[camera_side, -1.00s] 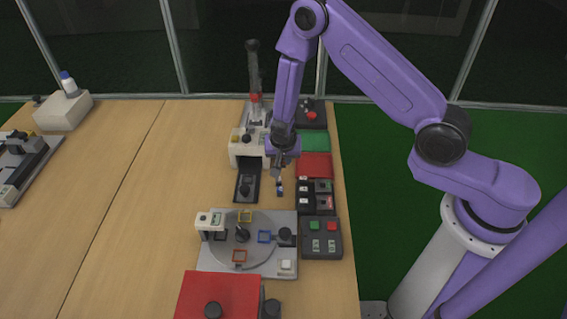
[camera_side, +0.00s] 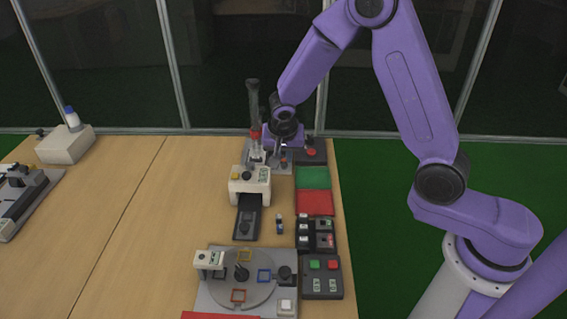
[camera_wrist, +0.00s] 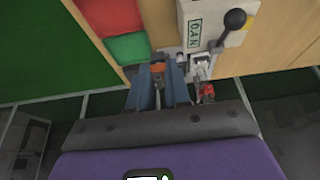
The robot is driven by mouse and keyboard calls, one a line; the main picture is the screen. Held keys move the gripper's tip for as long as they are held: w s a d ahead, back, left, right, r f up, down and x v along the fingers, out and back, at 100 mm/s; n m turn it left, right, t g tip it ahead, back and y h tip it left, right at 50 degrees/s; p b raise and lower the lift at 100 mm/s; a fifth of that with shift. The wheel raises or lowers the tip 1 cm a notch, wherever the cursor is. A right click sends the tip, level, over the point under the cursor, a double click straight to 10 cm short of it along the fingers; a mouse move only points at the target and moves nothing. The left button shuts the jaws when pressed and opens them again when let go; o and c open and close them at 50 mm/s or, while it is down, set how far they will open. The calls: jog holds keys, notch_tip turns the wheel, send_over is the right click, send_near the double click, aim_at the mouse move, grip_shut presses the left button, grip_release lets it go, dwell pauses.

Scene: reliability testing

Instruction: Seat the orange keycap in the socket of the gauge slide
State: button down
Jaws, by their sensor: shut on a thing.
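My gripper (camera_side: 284,158) is at the back of the bench, just right of the upright lever press. In the wrist view its two blue-grey fingers (camera_wrist: 160,76) are shut on a small orange piece, the orange keycap (camera_wrist: 157,68), which shows between the tips. In the side view the keycap is too small to tell clearly. The gauge is a white housing (camera_side: 249,180) with a dark slide (camera_side: 248,220) drawn out toward the front. The housing also shows in the wrist view (camera_wrist: 215,35); the slide is hidden there.
The lever press (camera_side: 254,105) stands close left of my gripper. Green (camera_side: 313,178) and red (camera_side: 315,203) pads lie at right. A small blue-and-white piece (camera_side: 280,224) stands right of the slide. A turntable fixture (camera_side: 215,295) is in front. Bare table lies left.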

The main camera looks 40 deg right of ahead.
notch_tip(320, 180, up, 6)
jog(key=shift+f, duration=0.1)
jog(key=w+a, duration=0.4)
jog(key=a, duration=0.7)
send_over(248, 213)
jog(key=s+a, duration=0.1)
notch_tip(248, 213, down, 15)
jog(key=shift+f, duration=2.65)
jog(key=shift+f, duration=0.55)
jog(key=c, duration=1)
grip_release()
jog(key=shift+r, duration=3)
